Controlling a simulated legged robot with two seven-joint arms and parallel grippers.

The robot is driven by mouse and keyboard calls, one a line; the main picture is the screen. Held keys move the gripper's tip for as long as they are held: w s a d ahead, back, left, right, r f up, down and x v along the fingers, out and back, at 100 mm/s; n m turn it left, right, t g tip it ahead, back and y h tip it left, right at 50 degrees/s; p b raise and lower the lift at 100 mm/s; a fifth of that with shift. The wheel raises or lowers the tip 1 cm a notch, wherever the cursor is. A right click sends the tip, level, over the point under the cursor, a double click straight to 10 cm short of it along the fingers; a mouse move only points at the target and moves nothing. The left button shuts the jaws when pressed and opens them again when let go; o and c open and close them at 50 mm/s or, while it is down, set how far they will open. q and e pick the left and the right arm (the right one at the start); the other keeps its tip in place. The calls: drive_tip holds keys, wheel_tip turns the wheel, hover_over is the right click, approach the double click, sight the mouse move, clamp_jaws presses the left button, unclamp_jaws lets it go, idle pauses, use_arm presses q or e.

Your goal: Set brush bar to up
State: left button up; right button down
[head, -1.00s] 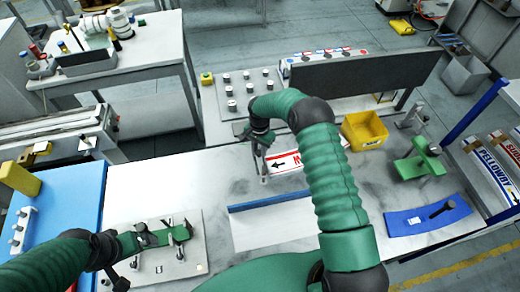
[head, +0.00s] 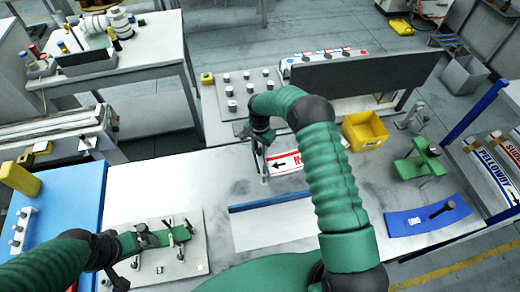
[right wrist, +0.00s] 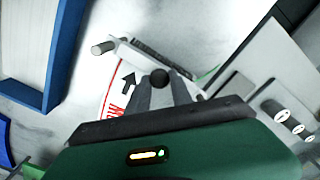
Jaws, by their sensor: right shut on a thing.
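My right gripper (right wrist: 165,92) is shut on a small dark ball knob (right wrist: 160,76) in the right wrist view. The knob sits against a pale bar with a dark bristle-like strip (right wrist: 165,58), which looks like the brush bar; a grey round end (right wrist: 103,48) sticks out at its left. The bar lies over a white label with red print and a black arrow (right wrist: 127,80). In the head view my right gripper (head: 263,167) is at the left end of that label (head: 285,161); the bar's tilt is unclear there. My left gripper (head: 170,234) is low over a grey plate; its jaws are unclear.
A yellow bin (head: 364,131) and a green clamp-like fixture (head: 420,162) stand to the right. A blue plate with a dark handle (head: 415,220) lies at the front right. A dark upright panel (head: 365,72) stands behind. A blue-edged white plate (head: 275,228) lies in front.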

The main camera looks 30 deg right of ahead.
drive_tip(key=shift+a+r, duration=0.2)
drive_tip(key=shift+r, duration=0.95)
use_arm(q)
drive_tip(key=shift+w+r, duration=0.1)
use_arm(e)
drive_tip(key=shift+w, duration=0.15)
drive_tip(key=c, duration=1.3)
unclamp_jaws()
drive_tip(key=shift+o, duration=0.9)
drive_tip(key=shift+r, duration=0.1)
drive_tip(key=shift+s+a, duration=0.1)
drive_tip(key=shift+s, duration=0.1)
drive_tip(key=shift+w+r, duration=0.1)
wheel_tip(320, 180, up, 8)
drive_tip(key=b, duration=0.4)
use_arm(q)
drive_tip(key=f, duration=0.3)
drive_tip(key=f+b, duration=0.1)
drive_tip(key=f, duration=0.1)
drive_tip(key=shift+a+f, duration=0.15)
drive_tip(key=shift+a, duration=0.1)
use_arm(e)
wheel_tip(320, 180, up, 9)
hover_over(259, 150)
drive_tip(key=shift+a+f, duration=0.2)
drive_tip(key=shift+a, duration=0.05)
